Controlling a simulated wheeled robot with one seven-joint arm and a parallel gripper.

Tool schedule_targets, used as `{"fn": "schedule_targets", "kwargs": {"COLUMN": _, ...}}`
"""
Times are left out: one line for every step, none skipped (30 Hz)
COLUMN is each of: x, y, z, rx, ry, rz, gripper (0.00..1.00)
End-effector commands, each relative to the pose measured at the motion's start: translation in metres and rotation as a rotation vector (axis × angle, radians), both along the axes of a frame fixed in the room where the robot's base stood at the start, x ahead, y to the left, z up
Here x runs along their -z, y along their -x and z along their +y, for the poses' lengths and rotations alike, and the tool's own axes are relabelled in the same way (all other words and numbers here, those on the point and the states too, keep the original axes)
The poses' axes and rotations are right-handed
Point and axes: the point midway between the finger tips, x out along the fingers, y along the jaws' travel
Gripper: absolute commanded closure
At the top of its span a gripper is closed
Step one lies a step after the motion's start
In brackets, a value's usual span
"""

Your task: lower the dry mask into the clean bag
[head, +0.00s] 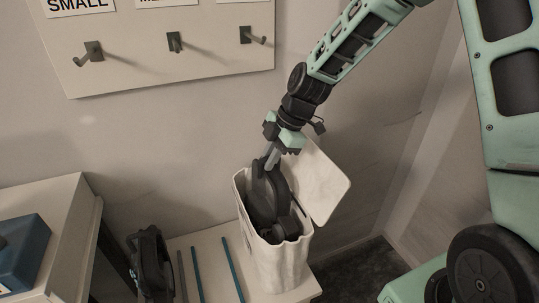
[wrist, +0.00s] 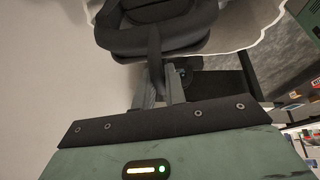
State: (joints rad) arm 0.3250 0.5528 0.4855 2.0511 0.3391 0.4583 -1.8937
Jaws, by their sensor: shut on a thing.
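The dark grey mask (head: 264,192) is partly inside the clean bag, an upright white bag (head: 279,264) with its flap (head: 319,183) open to the right. The mask's upper part stands above the bag's rim; its lower part is hidden inside. My gripper (head: 272,158) is above the bag's mouth, pointing down, shut on the mask's upper edge. In the wrist view, the gripper's fingers (wrist: 159,88) close on a dark strap or rim part of the mask (wrist: 155,20). The bag's pale rim (wrist: 255,40) curves around it there.
A second dark mask (head: 150,264) stands left of the bag on the bench (head: 210,250), beside several thin blue and grey strips (head: 232,268). A blue box (head: 22,255) sits on a cabinet at left. A board with hooks (head: 174,42) hangs on the wall behind.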

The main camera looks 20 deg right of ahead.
Motion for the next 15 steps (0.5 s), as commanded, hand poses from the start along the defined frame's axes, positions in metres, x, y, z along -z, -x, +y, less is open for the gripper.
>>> {"fn": "schedule_targets", "kwargs": {"x": 0.008, "y": 0.0, "z": 0.0, "rx": 0.0, "ry": 0.0, "rz": 0.0, "gripper": 1.0}}
{"fn": "schedule_targets", "kwargs": {"x": 0.011, "y": 0.0, "z": 0.0, "rx": 0.0, "ry": 0.0, "rz": 0.0, "gripper": 1.0}}
{"fn": "schedule_targets", "kwargs": {"x": 0.014, "y": 0.0, "z": 0.0, "rx": 0.0, "ry": 0.0, "rz": 0.0, "gripper": 1.0}}
{"fn": "schedule_targets", "kwargs": {"x": 0.017, "y": 0.0, "z": 0.0, "rx": 0.001, "ry": -0.001, "rz": 0.0, "gripper": 1.0}}
{"fn": "schedule_targets", "kwargs": {"x": 0.02, "y": 0.0, "z": 0.0, "rx": 0.001, "ry": -0.001, "rz": 0.0, "gripper": 1.0}}
{"fn": "schedule_targets", "kwargs": {"x": 0.023, "y": 0.0, "z": 0.0, "rx": 0.001, "ry": -0.001, "rz": 0.0, "gripper": 1.0}}
{"fn": "schedule_targets", "kwargs": {"x": 0.026, "y": 0.0, "z": 0.001, "rx": 0.001, "ry": -0.001, "rz": 0.0, "gripper": 1.0}}
{"fn": "schedule_targets", "kwargs": {"x": 0.029, "y": 0.0, "z": 0.001, "rx": 0.001, "ry": -0.001, "rz": 0.0, "gripper": 1.0}}
{"fn": "schedule_targets", "kwargs": {"x": 0.032, "y": 0.0, "z": 0.001, "rx": 0.0, "ry": -0.001, "rz": 0.0, "gripper": 1.0}}
{"fn": "schedule_targets", "kwargs": {"x": 0.035, "y": 0.0, "z": 0.001, "rx": 0.0, "ry": -0.001, "rz": -0.001, "gripper": 1.0}}
{"fn": "schedule_targets", "kwargs": {"x": 0.038, "y": 0.0, "z": 0.001, "rx": 0.0, "ry": -0.001, "rz": -0.001, "gripper": 1.0}}
{"fn": "schedule_targets", "kwargs": {"x": 0.041, "y": 0.0, "z": 0.001, "rx": -0.001, "ry": -0.001, "rz": -0.001, "gripper": 1.0}}
{"fn": "schedule_targets", "kwargs": {"x": 0.044, "y": 0.0, "z": 0.001, "rx": -0.001, "ry": -0.001, "rz": 0.0, "gripper": 1.0}}
{"fn": "schedule_targets", "kwargs": {"x": 0.047, "y": 0.0, "z": 0.001, "rx": -0.001, "ry": -0.001, "rz": 0.0, "gripper": 1.0}}
{"fn": "schedule_targets", "kwargs": {"x": 0.051, "y": 0.0, "z": 0.001, "rx": 0.0, "ry": -0.001, "rz": 0.0, "gripper": 1.0}}
